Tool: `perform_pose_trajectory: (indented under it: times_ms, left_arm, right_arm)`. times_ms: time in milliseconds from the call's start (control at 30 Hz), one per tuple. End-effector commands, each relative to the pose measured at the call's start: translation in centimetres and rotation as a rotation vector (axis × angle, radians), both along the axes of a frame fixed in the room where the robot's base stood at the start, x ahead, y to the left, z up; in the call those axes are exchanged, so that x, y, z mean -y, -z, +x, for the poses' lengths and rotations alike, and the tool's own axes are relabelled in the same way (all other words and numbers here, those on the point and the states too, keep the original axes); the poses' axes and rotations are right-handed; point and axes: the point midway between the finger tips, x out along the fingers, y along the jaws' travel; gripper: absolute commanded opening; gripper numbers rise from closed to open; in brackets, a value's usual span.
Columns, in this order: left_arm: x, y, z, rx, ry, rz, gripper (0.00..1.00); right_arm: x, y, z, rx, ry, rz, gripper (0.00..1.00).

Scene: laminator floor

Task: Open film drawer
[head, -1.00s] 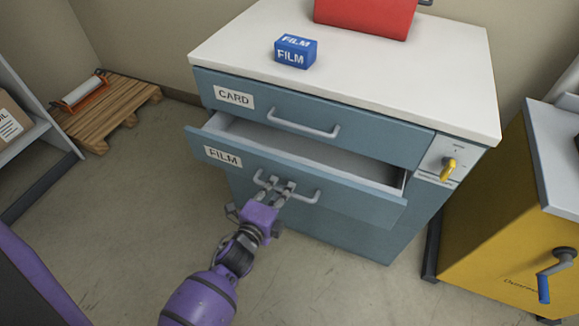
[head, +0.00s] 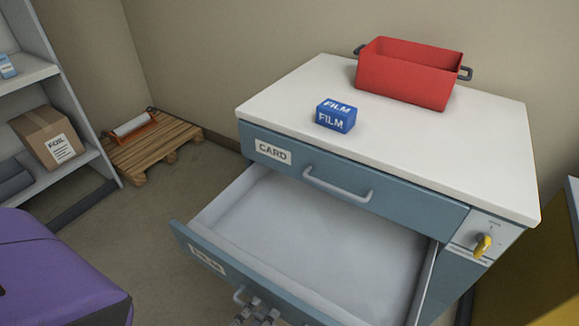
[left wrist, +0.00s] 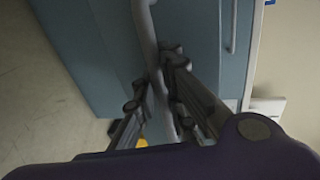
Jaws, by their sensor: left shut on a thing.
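The film drawer (head: 215,262), the lower one in the blue cabinet, stands far out and its grey inside is empty where it shows. Its FILM label is seen at a steep angle. My left gripper (head: 258,312) is at the drawer's handle (head: 238,296), at the bottom edge of the head view. In the left wrist view the fingers (left wrist: 165,75) are shut on the grey bar handle (left wrist: 144,30). The card drawer (head: 340,185) above is shut. My right gripper is not in view.
A blue FILM box (head: 336,116) and a red bin (head: 408,75) stand on the white cabinet top (head: 290,100). Shelves (head: 75,175) and a wooden pallet (head: 165,145) are at the left.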

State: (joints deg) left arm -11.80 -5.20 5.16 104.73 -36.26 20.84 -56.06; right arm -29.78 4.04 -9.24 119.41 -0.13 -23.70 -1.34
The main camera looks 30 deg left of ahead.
Motion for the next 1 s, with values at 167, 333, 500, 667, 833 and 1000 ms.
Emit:
perform_pose_trajectory:
  times_ms: [167,333,500,667,833,1000]
  left_arm:
    - [0.0,0.0,-0.1,0.001,0.001,0.001,0.00]
    - [0.0,0.0,-0.1,0.000,0.001,0.001,0.12]
    - [0.0,0.0,-0.1,-0.001,0.000,0.001,0.29]
    - [0.0,0.0,-0.1,-0.001,0.000,0.001,0.29]
    - [0.0,0.0,-0.5,-0.003,-0.001,0.000,0.29]
    - [-0.2,-0.4,-3.0,-0.007,-0.003,0.001,0.29]
  right_arm:
    - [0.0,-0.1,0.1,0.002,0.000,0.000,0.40]
    - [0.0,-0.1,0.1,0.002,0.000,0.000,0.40]
    - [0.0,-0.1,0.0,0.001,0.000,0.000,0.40]
    - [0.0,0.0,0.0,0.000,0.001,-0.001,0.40]
    - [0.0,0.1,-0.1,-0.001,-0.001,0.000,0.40]
    - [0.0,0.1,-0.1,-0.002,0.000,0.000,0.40]
